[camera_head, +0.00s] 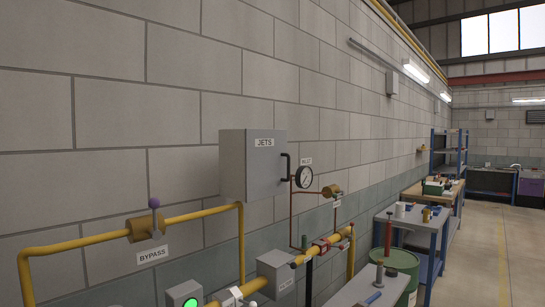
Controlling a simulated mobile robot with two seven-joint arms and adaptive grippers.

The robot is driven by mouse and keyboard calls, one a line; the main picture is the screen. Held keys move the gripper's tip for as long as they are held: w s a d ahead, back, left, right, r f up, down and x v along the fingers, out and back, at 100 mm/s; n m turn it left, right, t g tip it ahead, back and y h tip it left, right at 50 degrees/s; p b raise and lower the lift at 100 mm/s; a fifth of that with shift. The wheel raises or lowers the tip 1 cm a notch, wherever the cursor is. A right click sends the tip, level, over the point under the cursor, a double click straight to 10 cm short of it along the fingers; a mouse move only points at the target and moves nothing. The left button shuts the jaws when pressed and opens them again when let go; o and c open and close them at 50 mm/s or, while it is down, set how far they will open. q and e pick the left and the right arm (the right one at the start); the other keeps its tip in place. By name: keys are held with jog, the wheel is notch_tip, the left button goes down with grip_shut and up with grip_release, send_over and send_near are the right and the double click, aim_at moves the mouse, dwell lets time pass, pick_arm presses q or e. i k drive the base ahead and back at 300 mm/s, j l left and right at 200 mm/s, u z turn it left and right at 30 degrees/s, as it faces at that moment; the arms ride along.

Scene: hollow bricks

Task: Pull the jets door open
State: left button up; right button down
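The jets box (235,165) is a grey cabinet with a "JETS" label, fixed to the block wall left of the picture's middle. Its front door (265,172) looks shut. A dark bar handle (287,167) stands upright near the door's right edge. Neither of my grippers shows in the head view.
A round gauge (304,177) sits just right of the handle. A yellow pipe (95,240) with a purple-knobbed bypass valve (154,216) runs below left. Workbenches (412,222) and a green drum (398,266) stand along the wall at right. Floor (490,250) at far right is clear.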

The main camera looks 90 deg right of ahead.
aim_at(267, 162)
jog(key=z, duration=1.5)
